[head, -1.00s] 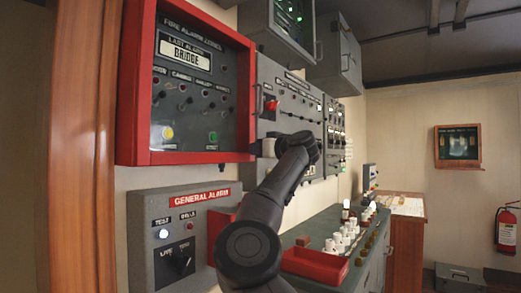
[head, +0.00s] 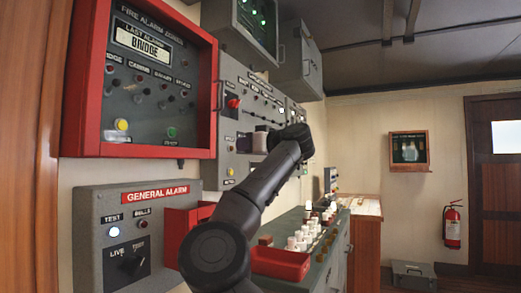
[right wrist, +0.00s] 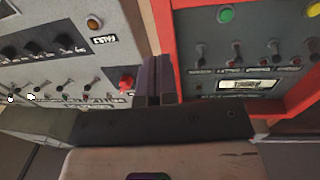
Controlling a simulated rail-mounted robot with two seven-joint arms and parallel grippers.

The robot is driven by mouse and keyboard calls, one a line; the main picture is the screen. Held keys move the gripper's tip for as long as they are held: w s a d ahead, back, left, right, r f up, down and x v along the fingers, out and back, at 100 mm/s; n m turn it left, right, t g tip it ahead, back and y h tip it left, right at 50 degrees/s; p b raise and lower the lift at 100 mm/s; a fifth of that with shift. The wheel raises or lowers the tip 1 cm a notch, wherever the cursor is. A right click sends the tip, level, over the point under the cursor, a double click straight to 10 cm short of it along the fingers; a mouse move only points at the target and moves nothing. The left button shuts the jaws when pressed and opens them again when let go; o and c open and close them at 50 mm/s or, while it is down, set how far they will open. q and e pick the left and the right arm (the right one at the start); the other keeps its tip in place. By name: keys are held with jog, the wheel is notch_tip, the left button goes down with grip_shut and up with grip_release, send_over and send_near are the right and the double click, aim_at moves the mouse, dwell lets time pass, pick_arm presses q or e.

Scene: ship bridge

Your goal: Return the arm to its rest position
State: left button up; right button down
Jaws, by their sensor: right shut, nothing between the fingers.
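My right arm rises from the bottom of the head view toward the grey wall panel. Its gripper (head: 244,143) is in front of that panel, beside the red-framed fire alarm box (head: 210,95). In the right wrist view the two dark fingers (right wrist: 158,78) are together with nothing between them. They lie in front of the gap between the grey switch panel (right wrist: 60,70) and the red frame (right wrist: 188,50). I cannot tell how far the fingertips are from the panel. My left gripper is not in view.
A general alarm box (head: 150,222) is on the wall at lower left. A fire extinguisher (head: 452,226) hangs on the far wall.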

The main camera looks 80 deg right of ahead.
jog(key=shift+d+v, duration=0.15)
jog(key=shift+v, duration=1.05)
jog(key=shift+d+v, duration=0.15)
jog(key=shift+v, duration=1.1)
jog(key=shift+s, duration=0.15)
